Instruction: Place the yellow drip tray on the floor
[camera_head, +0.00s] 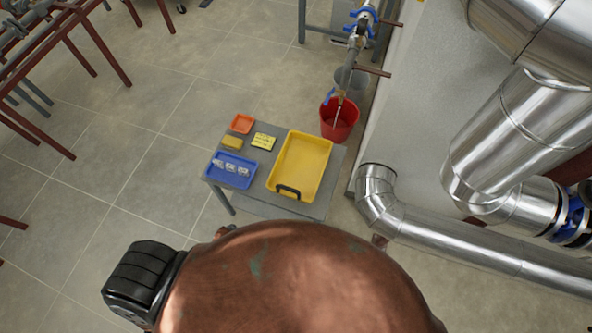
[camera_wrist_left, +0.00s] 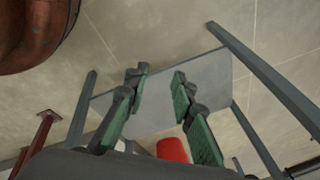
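The yellow drip tray (camera_head: 319,189) lies on a grey table (camera_head: 273,206) in the head view. Bare floor (camera_head: 128,208) lies to the left of the table. My left gripper (camera_wrist_left: 159,77) shows in the left wrist view, with its two green-padded fingers apart and nothing between them. A grey panel with legs (camera_wrist_left: 190,95), apparently the table, lies beyond the fingers. The tray does not show in that view.
A blue tray (camera_head: 218,181) with small items, an orange tray (camera_head: 242,124), a yellow sponge-like block (camera_head: 232,143) and a yellow pad (camera_head: 263,141) share the table. A red bucket (camera_head: 340,131) stands behind it. Silver pipes (camera_head: 440,228) run along the right.

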